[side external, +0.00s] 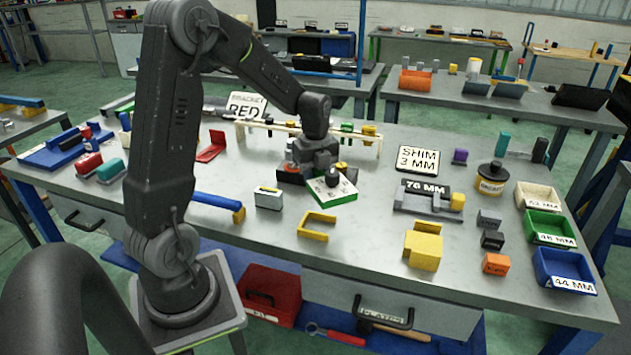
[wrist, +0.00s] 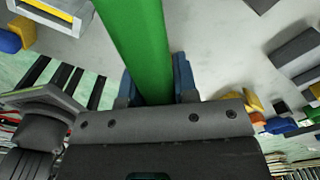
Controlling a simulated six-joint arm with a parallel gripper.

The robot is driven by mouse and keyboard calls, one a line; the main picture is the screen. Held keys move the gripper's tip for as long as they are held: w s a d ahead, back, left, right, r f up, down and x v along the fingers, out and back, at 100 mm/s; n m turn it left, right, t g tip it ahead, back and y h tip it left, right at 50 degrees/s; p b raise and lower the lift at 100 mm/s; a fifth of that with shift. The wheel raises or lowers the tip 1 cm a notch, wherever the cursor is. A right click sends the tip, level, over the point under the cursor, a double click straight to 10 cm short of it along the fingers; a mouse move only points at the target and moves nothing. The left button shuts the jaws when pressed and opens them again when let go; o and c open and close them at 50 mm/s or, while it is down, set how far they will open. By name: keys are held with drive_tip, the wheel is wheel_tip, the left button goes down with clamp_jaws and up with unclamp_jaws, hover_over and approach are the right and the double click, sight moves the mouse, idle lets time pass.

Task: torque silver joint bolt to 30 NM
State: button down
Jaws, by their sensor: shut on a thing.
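In the wrist view, my gripper (wrist: 155,85) is shut on a long green bar (wrist: 136,38), with a blue-grey finger on each side. The bar runs away from the jaws past the top of the picture. I cannot pick out the silver joint bolt in either view.
A cream rail frame (side external: 350,134) stands just behind my gripper. A yellow bracket (side external: 318,225) and a grey block (side external: 268,198) lie in front. A 76 MM fixture (side external: 420,203) and labelled bins (side external: 546,228) are to the right. The bench's front right has clear patches.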

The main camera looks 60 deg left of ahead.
drive_tip(key=shift+r, duration=1.75)
drive_tip(key=shift+w, duration=0.1)
